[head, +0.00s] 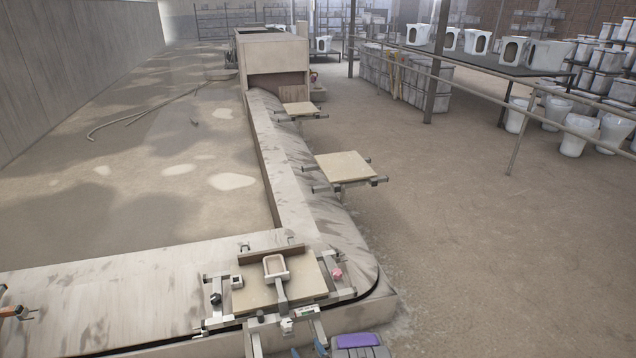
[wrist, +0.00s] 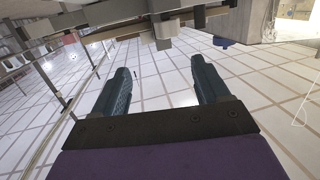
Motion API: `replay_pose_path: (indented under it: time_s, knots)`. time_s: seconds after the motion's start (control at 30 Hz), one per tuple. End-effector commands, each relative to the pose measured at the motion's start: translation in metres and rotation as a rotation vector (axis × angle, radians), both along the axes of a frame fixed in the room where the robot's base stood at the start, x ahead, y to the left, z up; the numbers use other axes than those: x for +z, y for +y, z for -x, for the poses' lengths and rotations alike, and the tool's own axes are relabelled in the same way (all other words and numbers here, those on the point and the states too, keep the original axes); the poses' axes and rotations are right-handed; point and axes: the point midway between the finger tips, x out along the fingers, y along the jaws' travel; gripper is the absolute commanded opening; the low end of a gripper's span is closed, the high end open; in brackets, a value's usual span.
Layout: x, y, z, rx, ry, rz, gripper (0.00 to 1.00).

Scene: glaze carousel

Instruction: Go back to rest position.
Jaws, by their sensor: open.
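My gripper (wrist: 160,66) is open and empty in the wrist view, its two dark teal fingers apart with tiled floor visible between them. In the head view my gripper (head: 308,350) is at the bottom edge, partly cut off, with its purple and grey body to the right. It is just in front of the near carousel platform (head: 308,284), a square beige board on a metal frame. From the picture I cannot tell whether the fingers touch the frame.
The near platform carries a small beige basin (head: 276,266); a pink object (head: 337,273) and a dark knob (head: 215,298) are beside it. Another platform (head: 344,167) juts from the carousel behind. In the wrist view, frame parts (wrist: 165,28) hang close above. Floor at right (head: 500,270) is clear.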

Motion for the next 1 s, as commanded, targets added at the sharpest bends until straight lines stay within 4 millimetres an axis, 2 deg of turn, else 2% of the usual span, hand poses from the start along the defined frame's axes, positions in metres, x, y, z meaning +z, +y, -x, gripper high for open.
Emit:
replay_pose_path:
  time_s: [0.03, 0.2, 0.47, 0.67, 0.87, 1.0]
  knots:
    - [0.012, 0.002, -0.013, -0.005, 0.019, 0.011, 0.75]
    - [0.042, 0.002, -0.044, -0.022, 0.117, 0.063, 0.75]
    - [0.095, -0.008, -0.070, -0.051, 0.271, 0.137, 0.75]
    - [0.141, -0.023, -0.074, -0.077, 0.393, 0.192, 0.75]
    - [0.187, -0.041, -0.062, -0.104, 0.520, 0.245, 0.75]
    - [0.220, -0.056, -0.046, -0.126, 0.609, 0.278, 0.75]
